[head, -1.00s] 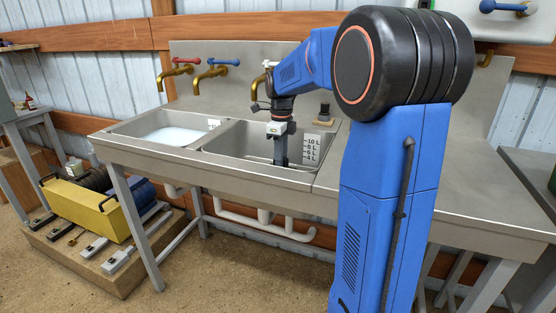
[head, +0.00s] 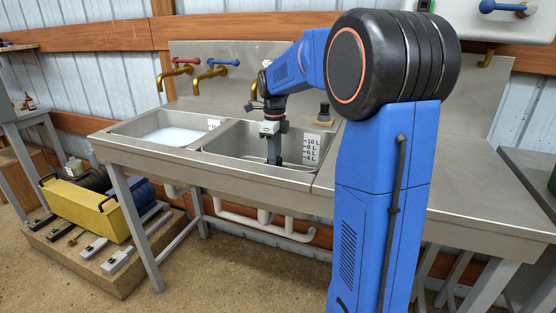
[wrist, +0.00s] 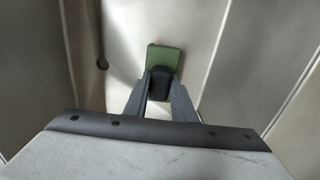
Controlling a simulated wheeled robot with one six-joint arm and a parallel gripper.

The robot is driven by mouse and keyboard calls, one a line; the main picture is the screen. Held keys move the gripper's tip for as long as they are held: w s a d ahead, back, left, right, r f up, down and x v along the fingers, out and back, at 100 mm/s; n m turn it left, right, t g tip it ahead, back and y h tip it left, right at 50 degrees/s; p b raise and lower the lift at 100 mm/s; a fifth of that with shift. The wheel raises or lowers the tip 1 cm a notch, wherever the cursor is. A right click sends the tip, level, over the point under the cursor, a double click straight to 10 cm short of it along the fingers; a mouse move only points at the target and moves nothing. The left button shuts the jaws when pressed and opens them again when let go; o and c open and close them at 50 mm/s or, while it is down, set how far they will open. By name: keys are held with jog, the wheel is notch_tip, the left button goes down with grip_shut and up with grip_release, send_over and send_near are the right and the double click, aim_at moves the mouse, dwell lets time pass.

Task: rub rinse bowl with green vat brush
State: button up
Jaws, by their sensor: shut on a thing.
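The steel sink has two bowls. The right bowl (head: 225,138), with litre marks on its wall, has my gripper (head: 274,160) reaching down into it. In the wrist view my gripper (wrist: 161,82) is shut on the dark handle of the green vat brush (wrist: 165,56). The green block shows beyond the fingertips, close over the grey steel of the bowl. I cannot tell whether it touches the steel. In the head view the brush is hidden by the gripper and the bowl's front wall.
The left bowl (head: 140,125) holds whitish liquid. Brass taps with red (head: 182,60) and blue (head: 223,63) handles stand behind. A small dark object (head: 324,112) sits on the rim behind the right bowl. The steel counter (head: 450,180) to the right is bare.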

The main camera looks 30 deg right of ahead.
jog(key=shift+w+a, duration=0.1)
jog(key=shift+w, duration=0.05)
jog(key=shift+r, duration=3)
